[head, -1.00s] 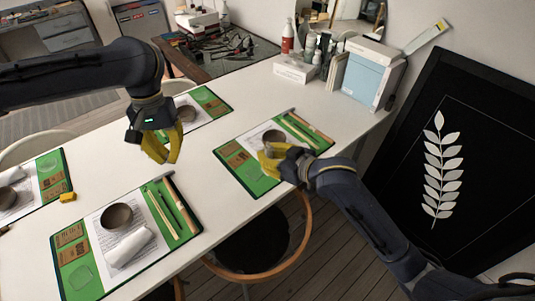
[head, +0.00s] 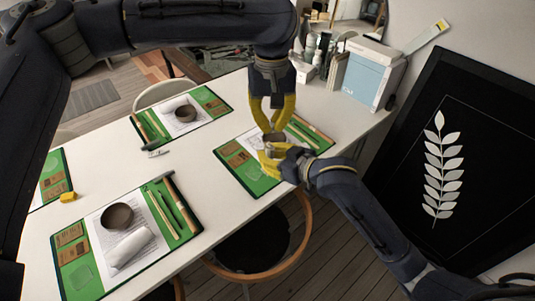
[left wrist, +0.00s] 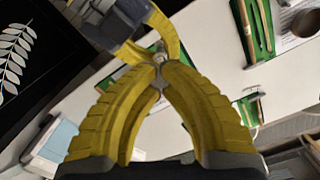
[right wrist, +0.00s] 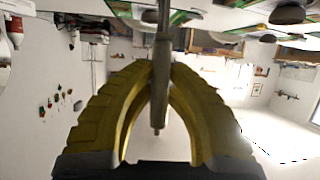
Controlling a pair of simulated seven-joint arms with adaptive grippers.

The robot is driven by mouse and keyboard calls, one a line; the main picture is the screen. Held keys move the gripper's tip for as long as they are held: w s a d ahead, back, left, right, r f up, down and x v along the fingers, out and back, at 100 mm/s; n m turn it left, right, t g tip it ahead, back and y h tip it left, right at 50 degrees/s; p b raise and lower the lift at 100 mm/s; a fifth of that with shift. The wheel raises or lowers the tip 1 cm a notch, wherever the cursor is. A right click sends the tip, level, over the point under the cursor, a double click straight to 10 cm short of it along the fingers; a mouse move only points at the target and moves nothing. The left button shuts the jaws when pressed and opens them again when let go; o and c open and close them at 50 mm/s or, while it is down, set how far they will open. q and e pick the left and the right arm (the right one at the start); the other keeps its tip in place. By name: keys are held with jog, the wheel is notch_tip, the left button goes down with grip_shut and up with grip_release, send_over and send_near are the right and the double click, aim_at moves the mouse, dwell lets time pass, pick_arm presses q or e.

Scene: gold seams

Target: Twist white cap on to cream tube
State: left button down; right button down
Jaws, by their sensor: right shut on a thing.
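My right gripper (right wrist: 161,62) is shut on the slim pale cream tube (right wrist: 159,85), which shows between its fingers in the right wrist view. The tube's narrow end points down in that view, where the room appears upside down. My left gripper (head: 271,130) is directly above my right gripper (head: 267,160) in the head view, fingers pointing down. In the left wrist view, the left fingertips (left wrist: 159,70) come very close together by a small pale thing at the right gripper's fingers. I cannot make out the white cap, nor whether the left fingers hold anything.
Green mats with paper, bowls and tools lie on the white table (head: 200,165). A dark bowl (head: 117,216) and white roll (head: 130,247) are on the near mat. A small whitish item (head: 157,153) lies between mats. A yellow block (head: 68,197) lies at left.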

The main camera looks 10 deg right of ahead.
aim_at(271, 144)
pick_arm(q)
jog(key=shift+w+a+n, duration=0.1)
jog(key=shift+w+n, duration=0.1)
jog(key=shift+n, duration=0.4)
jog(key=shift+w+a+f, duration=0.1)
jog(key=shift+w+f, duration=0.05)
jog(key=shift+f, duration=0.85)
jog(key=shift+w+f, duration=0.15)
jog(key=shift+f, duration=0.8)
jog(key=shift+d+r, duration=0.1)
jog(key=shift+d, duration=0.25)
